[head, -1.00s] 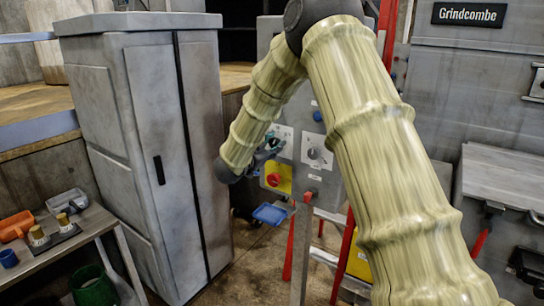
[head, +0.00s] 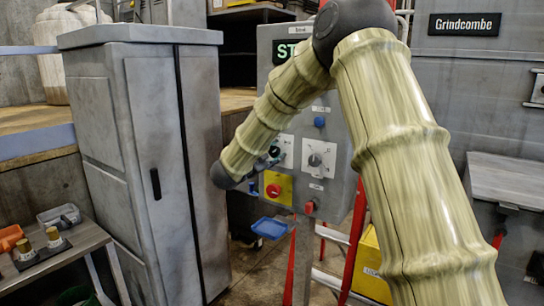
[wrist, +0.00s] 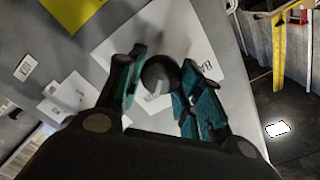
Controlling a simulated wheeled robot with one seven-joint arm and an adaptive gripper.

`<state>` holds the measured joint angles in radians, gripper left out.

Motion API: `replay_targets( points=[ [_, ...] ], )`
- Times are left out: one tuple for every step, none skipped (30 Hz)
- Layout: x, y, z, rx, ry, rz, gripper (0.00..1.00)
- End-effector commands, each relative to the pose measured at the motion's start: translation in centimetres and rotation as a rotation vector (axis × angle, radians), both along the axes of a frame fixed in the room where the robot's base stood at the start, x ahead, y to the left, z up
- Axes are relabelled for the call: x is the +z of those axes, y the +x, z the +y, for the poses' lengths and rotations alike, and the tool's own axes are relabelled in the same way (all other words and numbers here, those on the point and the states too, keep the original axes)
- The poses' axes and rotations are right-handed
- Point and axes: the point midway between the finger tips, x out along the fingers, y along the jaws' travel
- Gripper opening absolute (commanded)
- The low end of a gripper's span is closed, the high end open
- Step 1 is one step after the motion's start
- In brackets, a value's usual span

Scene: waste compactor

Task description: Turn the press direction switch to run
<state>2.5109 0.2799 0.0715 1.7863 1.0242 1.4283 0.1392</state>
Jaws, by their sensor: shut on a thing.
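The grey control panel (head: 345,130) stands behind my arm. My gripper (head: 274,155) is at its left white switch plate (head: 288,145). In the wrist view, the teal fingers of my gripper (wrist: 160,82) are shut on a round black knob (wrist: 158,72) with a pale pointer mark. The knob sits on a white plate (wrist: 205,45) whose lettering is partly hidden and starts with "BA". A second selector knob (head: 315,160) is on the white plate to the right. I cannot read which plate is the press direction switch.
Below are a red button (head: 273,190) on a yellow plate, a red knob (head: 310,207) and a blue tray-like piece (head: 269,228). A blue button (head: 319,122) is above. A partly hidden green-lettered display (head: 287,51) tops the panel. A grey cabinet (head: 150,160) stands left.

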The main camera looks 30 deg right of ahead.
Motion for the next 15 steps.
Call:
replay_targets(
  points=[
    [-0.18,-0.11,-0.09,-0.003,0.001,0.002,0.12],
    [-0.17,-0.11,-0.09,-0.003,0.002,0.002,0.12],
    [-0.16,-0.11,-0.09,-0.003,0.001,0.002,0.12],
    [-0.16,-0.11,-0.09,-0.003,0.002,0.002,0.12],
    [-0.18,-0.11,-0.09,-0.003,0.002,0.002,0.12],
    [-0.18,-0.11,-0.09,-0.003,0.002,0.002,0.12],
    [-0.18,-0.11,-0.09,-0.003,0.002,0.002,0.12],
    [-0.18,-0.11,-0.09,-0.003,0.002,0.002,0.12],
    [-0.18,-0.1,-0.08,-0.003,0.002,0.002,0.38],
    [-0.18,-0.1,-0.08,-0.003,0.001,0.002,0.43],
    [-0.18,-0.1,-0.07,-0.003,0.001,0.002,0.49],
    [-0.16,-0.08,-0.05,-0.002,0.002,0.002,0.56],
    [-0.15,-0.06,-0.04,-0.001,0.001,0.002,0.57],
    [-0.14,-0.05,-0.01,-0.001,0.001,0.002,0.57],
    [-0.12,-0.02,0.02,-0.001,0.001,0.002,0.57]
  ],
)
